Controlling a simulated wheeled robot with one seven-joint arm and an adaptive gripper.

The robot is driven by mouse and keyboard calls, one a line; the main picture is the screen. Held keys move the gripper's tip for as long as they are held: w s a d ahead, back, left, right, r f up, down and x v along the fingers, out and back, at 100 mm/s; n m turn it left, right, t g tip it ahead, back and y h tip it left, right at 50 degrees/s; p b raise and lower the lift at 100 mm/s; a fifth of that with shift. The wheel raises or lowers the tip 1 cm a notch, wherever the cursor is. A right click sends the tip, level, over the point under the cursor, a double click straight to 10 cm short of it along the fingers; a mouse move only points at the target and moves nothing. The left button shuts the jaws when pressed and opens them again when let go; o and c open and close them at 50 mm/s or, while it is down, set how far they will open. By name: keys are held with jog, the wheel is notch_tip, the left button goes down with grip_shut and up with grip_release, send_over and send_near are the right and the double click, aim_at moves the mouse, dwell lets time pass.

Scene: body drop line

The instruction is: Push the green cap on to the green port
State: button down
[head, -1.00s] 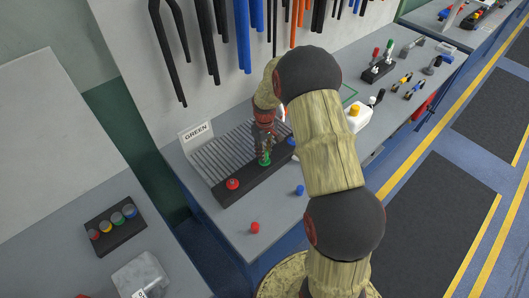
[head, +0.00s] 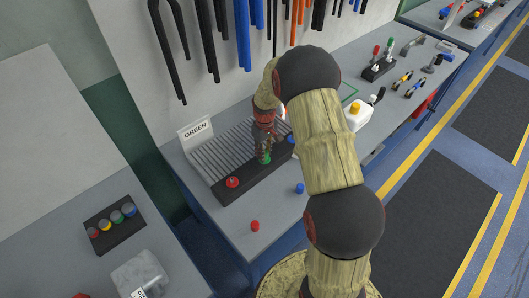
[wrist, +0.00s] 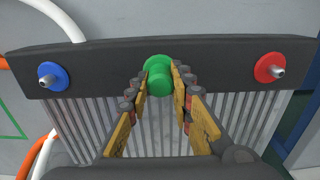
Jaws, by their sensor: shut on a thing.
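The green cap (wrist: 160,84) is between the fingertips of my gripper (wrist: 161,76), which is shut on it. In the wrist view, the cap lies in line with the green port (wrist: 157,63), whose round green flange shows behind it. No metal stem shows there, and I cannot tell how far the cap sits on it. The port is in the middle of a dark bar (wrist: 110,60). In the head view, my gripper (head: 264,150) points down at the bar, with green (head: 265,158) at its tips.
The blue port (wrist: 53,75) and red port (wrist: 269,67) stand bare on either side. A loose red cap (head: 255,226) and blue cap (head: 300,189) lie on the bench. A ribbed panel (head: 215,160) with a GREEN sign (head: 196,131) is behind.

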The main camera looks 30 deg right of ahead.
jog(key=shift+f, duration=0.1)
jog(key=c, duration=1.5)
grip_release()
notch_tip(320, 180, up, 12)
